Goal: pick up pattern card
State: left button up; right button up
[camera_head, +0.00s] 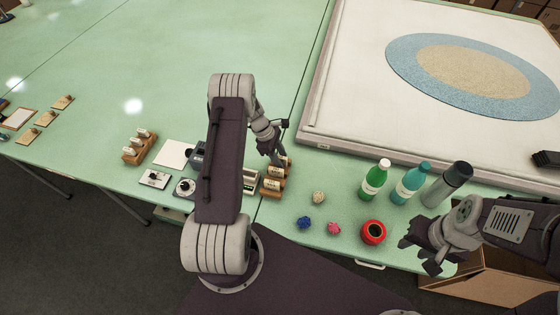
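A flat, pale, blank-looking card (174,153) lies on the green table, left of my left arm; I cannot tell for certain that it is the pattern card. My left gripper (279,161) points down at the wooden holders with labelled pieces, right of the card and apart from it. Its fingers are small and dark, and I cannot tell whether they are open or shut. My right gripper (422,254) is open and appears empty at the table's front right, near the red round container. My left arm hides part of the table beside the card.
The table's back left is clear.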

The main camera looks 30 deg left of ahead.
pick_arm(q)
jog(key=shift+s+r, duration=0.1)
jog(key=shift+s, duration=0.05)
grip_shut()
